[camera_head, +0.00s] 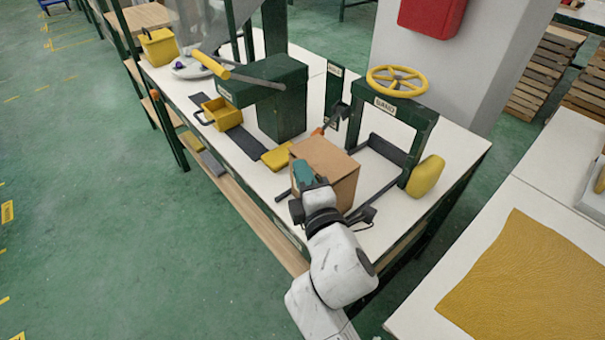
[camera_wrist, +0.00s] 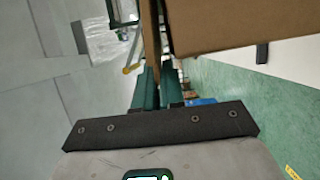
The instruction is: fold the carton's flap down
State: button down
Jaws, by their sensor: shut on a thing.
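The brown cardboard carton (camera_head: 324,157) stands on the white workbench, just beyond my gripper in the head view. Its brown wall (camera_wrist: 235,22) fills the upper right of the wrist view. My gripper (camera_head: 303,174) is at the carton's near left side, its teal fingers against it. In the wrist view my gripper (camera_wrist: 158,88) has its fingers close together at the lower end of a thin brown strip, the carton's flap (camera_wrist: 150,35) seen edge-on. The fingers are shut on this flap. My gripper and wrist hide part of the carton's near side in the head view.
A green press frame with a yellow handwheel (camera_head: 397,80) stands behind the carton. A yellow rounded object (camera_head: 426,176) is at its right. A green machine (camera_head: 265,85) and yellow bin (camera_head: 222,113) stand left. Another table with a tan sheet (camera_head: 515,270) is at right.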

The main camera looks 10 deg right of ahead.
jog(key=c, duration=1.3)
grip_release()
jog(key=v, duration=1)
jog(key=shift+s, duration=0.4)
